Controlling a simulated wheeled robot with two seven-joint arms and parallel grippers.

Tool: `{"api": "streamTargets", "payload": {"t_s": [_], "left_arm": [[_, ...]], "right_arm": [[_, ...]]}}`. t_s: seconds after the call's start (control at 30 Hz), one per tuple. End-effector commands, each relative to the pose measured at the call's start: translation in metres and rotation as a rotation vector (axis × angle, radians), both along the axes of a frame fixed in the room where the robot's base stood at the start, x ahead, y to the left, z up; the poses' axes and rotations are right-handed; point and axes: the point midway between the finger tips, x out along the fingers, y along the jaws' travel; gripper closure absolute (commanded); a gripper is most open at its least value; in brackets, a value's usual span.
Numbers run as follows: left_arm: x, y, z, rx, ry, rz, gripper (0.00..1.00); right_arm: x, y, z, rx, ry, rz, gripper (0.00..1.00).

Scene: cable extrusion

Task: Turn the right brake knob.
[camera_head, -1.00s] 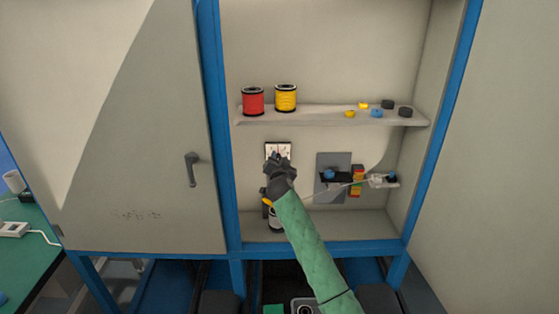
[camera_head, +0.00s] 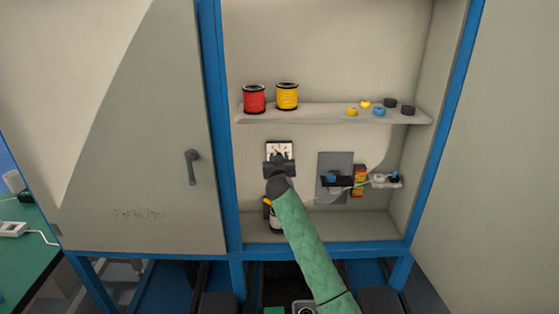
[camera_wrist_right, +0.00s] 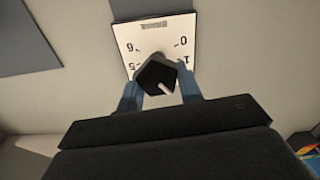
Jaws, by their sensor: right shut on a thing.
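The brake knob (camera_wrist_right: 157,76) is black with a white pointer line and sits in front of a white dial plate (camera_wrist_right: 130,36) with numbers. In the right wrist view its pointer slants toward the lower right. My right gripper (camera_wrist_right: 160,88) is shut on the knob, with one blue-grey finger on each side. In the head view the dial plate (camera_head: 280,147) is on the cabinet's back wall, and my right gripper (camera_head: 279,158) covers its lower part and the knob. My left gripper is not in view.
A grey plate (camera_head: 335,160) with a blue knob and a cable fixture (camera_head: 386,180) lies right of the dial. The cabinet door (camera_head: 120,130) is at left.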

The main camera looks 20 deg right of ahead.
Motion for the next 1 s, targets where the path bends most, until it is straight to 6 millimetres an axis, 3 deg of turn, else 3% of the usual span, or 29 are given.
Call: {"api": "streamTargets", "payload": {"t_s": [0.67, 0.7, 0.8, 1.0], "left_arm": [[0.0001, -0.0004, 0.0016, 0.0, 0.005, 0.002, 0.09], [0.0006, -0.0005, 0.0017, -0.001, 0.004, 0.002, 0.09], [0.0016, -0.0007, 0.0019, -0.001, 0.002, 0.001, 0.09], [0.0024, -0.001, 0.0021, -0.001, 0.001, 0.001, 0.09]], "right_arm": [[0.0001, 0.0007, -0.001, -0.071, 0.021, 0.0, 0.87], [0.0001, 0.0007, -0.001, -0.071, 0.021, 0.0, 0.6], [0.0001, 0.0007, -0.0009, -0.071, 0.021, 0.0, 0.44], [0.0002, 0.0007, -0.0005, -0.071, 0.02, 0.0, 0.44]]}}
